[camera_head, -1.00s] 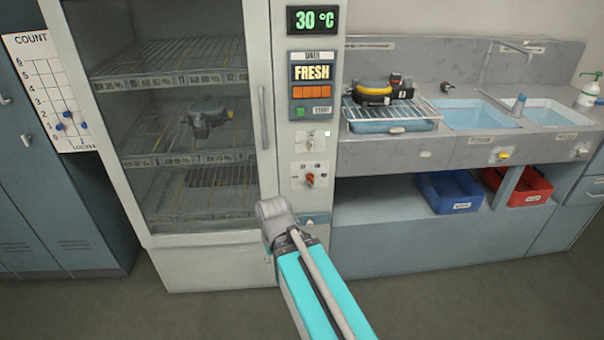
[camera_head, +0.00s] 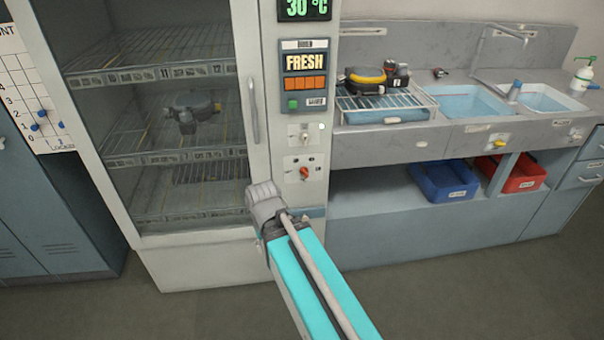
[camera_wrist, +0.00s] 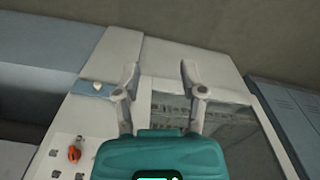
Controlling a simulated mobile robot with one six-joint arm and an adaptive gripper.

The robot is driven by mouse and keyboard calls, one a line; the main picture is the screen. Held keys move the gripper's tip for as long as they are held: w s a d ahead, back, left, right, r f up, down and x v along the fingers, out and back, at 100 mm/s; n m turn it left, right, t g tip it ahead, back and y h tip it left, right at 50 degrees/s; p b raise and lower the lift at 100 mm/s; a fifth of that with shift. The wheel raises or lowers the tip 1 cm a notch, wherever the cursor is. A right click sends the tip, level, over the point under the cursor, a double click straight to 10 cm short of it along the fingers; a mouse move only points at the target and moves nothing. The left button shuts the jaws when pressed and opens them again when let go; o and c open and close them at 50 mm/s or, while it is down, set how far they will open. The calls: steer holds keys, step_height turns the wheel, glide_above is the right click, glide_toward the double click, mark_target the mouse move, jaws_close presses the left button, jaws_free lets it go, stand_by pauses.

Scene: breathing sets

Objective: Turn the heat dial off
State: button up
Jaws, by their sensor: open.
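The heat dial, a red-orange knob (camera_head: 304,173), sits on the white control column right of the glass-doored cabinet (camera_head: 258,220). It also shows at the lower left of the wrist view (camera_wrist: 74,154), with small marks around it. A pale knob (camera_head: 305,138) is above it on the column. My gripper (camera_wrist: 159,72) is open and empty, its two fingers apart in front of the cabinet's lower front. The dial lies to the left of the fingers in the wrist view, apart from them.
A display reads 30 °C (camera_head: 305,9), above a FRESH panel (camera_head: 306,62). The cabinet's vertical handle (camera_head: 253,110) stands left of the column. A sink counter (camera_head: 400,145) is at right, with a blue bin (camera_head: 445,181) and a red bin (camera_head: 520,175) below.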

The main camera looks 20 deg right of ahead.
mark_target(302, 171)
steer(key=w+d+r+m+t+h+p, duration=0.1)
steer(key=w+d+r+h+p, duration=0.2)
steer(key=w+d+r, duration=0.2)
steer(key=w+d+r+m+t+h+p, duration=0.1)
steer(key=w+d+r, duration=0.4)
steer(key=w+d, duration=0.6)
steer(key=w+t+h+p, duration=0.1)
steer(key=w+h+p, duration=0.1)
steer(key=w, duration=0.4)
steer(key=shift+w+h, duration=0.35)
steer(key=shift+h, duration=0.05)
steer(key=shift+f, duration=0.15)
steer(key=b+x, duration=1.1)
steer(key=x, duration=0.2)
steer(key=shift+d+f, duration=0.1)
steer(key=shift+f, duration=0.05)
jaws_close()
